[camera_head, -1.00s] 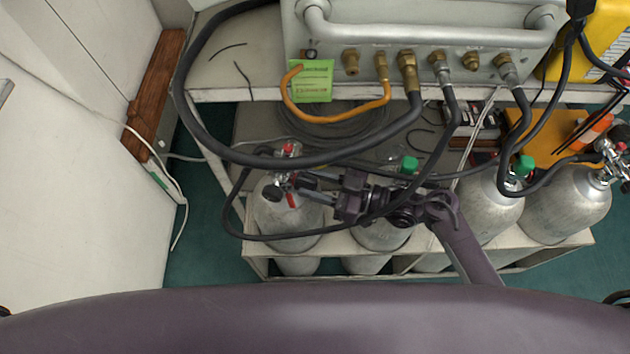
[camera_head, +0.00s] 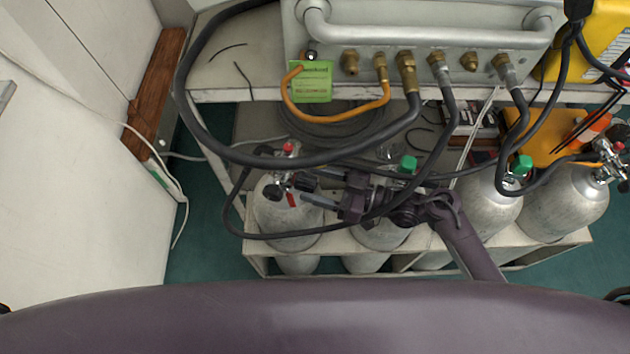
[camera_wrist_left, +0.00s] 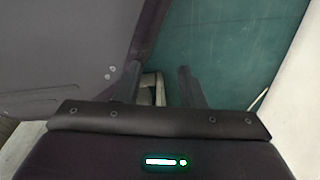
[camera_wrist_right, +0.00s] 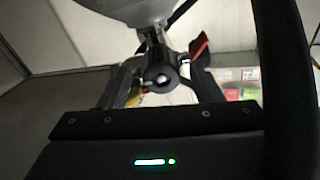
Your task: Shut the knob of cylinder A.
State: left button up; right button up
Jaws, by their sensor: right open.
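The leftmost grey cylinder (camera_head: 287,218) stands in the rack, with a valve that has a black knob (camera_head: 272,192), a red cap on top and a red tag. No label letter is readable, so I cannot confirm that it is cylinder A. My right gripper (camera_head: 306,187) is open just right of this valve, pointing at it. In the right wrist view a round black knob (camera_wrist_right: 160,77) with a pale centre lies between the open fingers, with gaps on both sides; contact is not visible. My left gripper (camera_wrist_left: 158,82) is open and empty, away from the cylinders.
Several more cylinders stand to the right, two with green caps (camera_head: 409,164). A thick black hose (camera_head: 195,120) loops over the valve area and past my right arm. The panel (camera_head: 430,35) with brass fittings and an orange hose (camera_head: 340,118) is above.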

pick_arm(q)
jog(key=shift+w+d+r, duration=0.15)
jog(key=shift+w+d, duration=0.05)
jog(key=shift+w, duration=0.6)
pick_arm(e)
jog(key=v, duration=0.7)
pick_arm(q)
jog(key=shift+s, duration=0.2)
